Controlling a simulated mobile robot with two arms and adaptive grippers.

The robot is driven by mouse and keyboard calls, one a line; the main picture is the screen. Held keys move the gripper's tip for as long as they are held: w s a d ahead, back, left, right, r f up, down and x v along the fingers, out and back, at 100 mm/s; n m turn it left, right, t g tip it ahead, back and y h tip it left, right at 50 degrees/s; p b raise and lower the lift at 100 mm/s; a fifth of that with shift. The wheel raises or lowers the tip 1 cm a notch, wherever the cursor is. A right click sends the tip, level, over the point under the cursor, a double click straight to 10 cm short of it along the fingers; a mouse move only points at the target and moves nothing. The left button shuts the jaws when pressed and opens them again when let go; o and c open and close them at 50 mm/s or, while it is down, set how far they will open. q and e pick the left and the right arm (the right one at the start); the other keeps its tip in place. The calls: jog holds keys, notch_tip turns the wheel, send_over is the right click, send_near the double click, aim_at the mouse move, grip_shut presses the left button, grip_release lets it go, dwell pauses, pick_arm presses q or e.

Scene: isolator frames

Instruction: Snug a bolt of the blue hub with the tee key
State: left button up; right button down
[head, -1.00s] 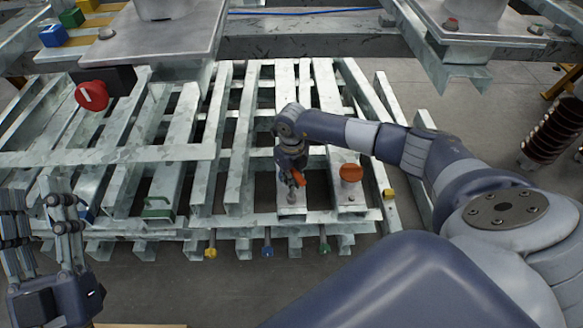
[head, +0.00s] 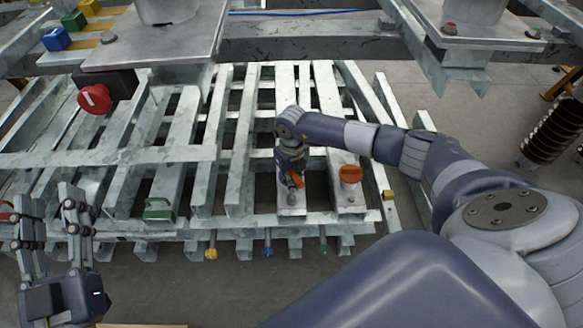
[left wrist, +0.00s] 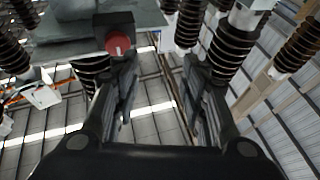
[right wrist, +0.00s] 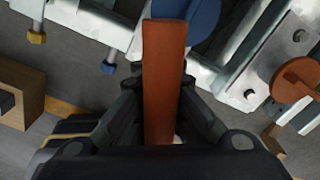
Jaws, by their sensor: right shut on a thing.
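In the right wrist view a round blue part, probably the blue hub (right wrist: 192,14), lies just beyond the far end of the bar. The hub is mostly hidden, and its bolts and the key's tip cannot be made out. My left gripper (head: 57,222) is open and empty at the left, away from the hub; its spread fingers show in the left wrist view (left wrist: 160,90).
An orange round hub (head: 350,173) stands right of my right gripper. Yellow, blue (head: 267,243) and green-ended rods stick out of the front edge. A red button (head: 95,99) on a dark box hangs at upper left.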

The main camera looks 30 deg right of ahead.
jog(key=shift+r, duration=0.15)
pick_arm(q)
notch_tip(320, 180, down, 9)
jog(key=w+a+g+y+p, duration=0.1)
jog(key=g+p, duration=0.1)
jog(key=g, duration=0.3)
jog(key=shift+y, duration=0.3)
pick_arm(e)
jog(key=shift+r, duration=1)
